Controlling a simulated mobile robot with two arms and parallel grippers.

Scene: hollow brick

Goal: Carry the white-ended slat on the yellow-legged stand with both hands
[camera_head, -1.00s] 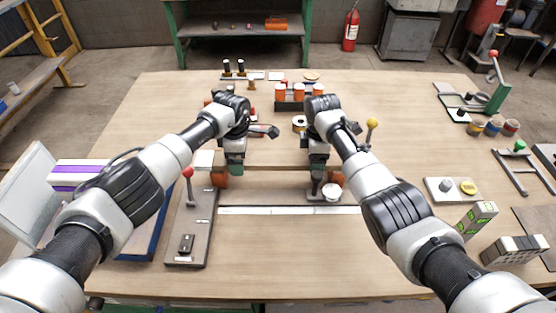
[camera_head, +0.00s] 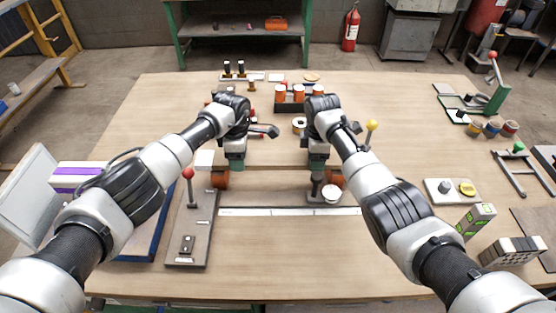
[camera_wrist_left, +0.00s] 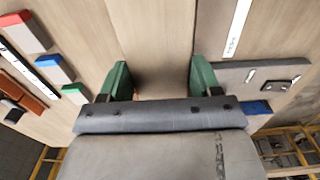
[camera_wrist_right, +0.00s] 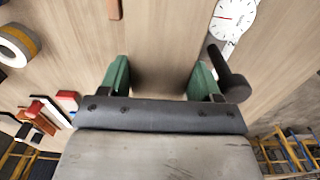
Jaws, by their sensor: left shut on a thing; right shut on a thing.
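The slat (camera_head: 278,159) is a wood-coloured board lying crosswise between my two grippers, close in colour to the table top. A white end (camera_head: 204,159) shows at its left. Its right end is hidden behind my right arm. My left gripper (camera_head: 236,162) is shut on the slat's left part; its green fingers straddle the board in the left wrist view (camera_wrist_left: 158,82). My right gripper (camera_head: 317,162) is shut on its right part, likewise in the right wrist view (camera_wrist_right: 160,80). A yellow-legged stand (camera_head: 38,80) is at the far left on the floor. I cannot tell the slat's height above the table.
A red-knobbed lever base (camera_head: 188,235) and a white ruler strip (camera_head: 290,211) lie nearer. A white dial (camera_head: 331,193) stands by my right gripper. Orange cans in a tray (camera_head: 290,103) and a tape roll (camera_head: 299,126) are behind. The front middle is clear.

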